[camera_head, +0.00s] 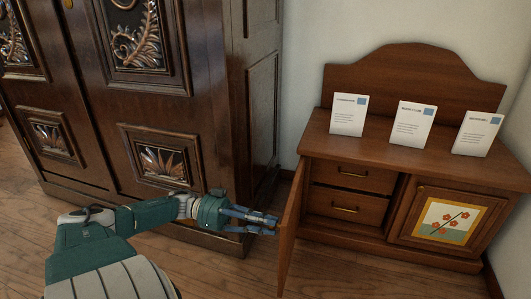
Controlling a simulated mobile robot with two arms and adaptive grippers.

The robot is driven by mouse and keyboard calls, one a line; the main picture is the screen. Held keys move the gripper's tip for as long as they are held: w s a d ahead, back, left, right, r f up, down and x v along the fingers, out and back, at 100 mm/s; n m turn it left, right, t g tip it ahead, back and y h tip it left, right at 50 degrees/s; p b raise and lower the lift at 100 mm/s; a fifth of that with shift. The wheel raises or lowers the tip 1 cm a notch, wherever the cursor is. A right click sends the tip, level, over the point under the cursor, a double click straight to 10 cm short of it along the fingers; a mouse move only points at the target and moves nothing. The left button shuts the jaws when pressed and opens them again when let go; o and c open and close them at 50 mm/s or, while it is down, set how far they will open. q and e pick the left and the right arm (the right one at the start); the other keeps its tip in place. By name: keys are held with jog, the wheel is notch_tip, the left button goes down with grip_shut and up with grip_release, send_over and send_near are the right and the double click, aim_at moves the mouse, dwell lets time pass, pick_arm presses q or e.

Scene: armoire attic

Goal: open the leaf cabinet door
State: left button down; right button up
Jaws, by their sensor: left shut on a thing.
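The low brown wooden cabinet (455,180) stands against the wall at the right. Its left door (292,222) stands swung out toward me and shows nearly edge-on, so any leaf picture on its face cannot be made out. My left gripper (274,225) comes in from the left and is shut at the outer side of this door. The exact part it grips, handle or edge, is too small to tell. The cabinet's right door (445,218), with a painting of red flowers, is shut. My right gripper is not in view.
A large dark carved armoire (190,95) stands at the left, close behind my left arm. Two drawers (352,177) with brass handles show in the cabinet's left half. Three white cards (412,123) stand on its top. The wooden floor in front is clear.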

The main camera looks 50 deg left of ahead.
pick_arm(q)
jog(key=shift+w+r, duration=0.1)
jog(key=shift+r, duration=0.25)
jog(key=c, duration=1.6)
grip_release()
jog(key=shift+f, duration=0.1)
jog(key=shift+v, duration=5.95)
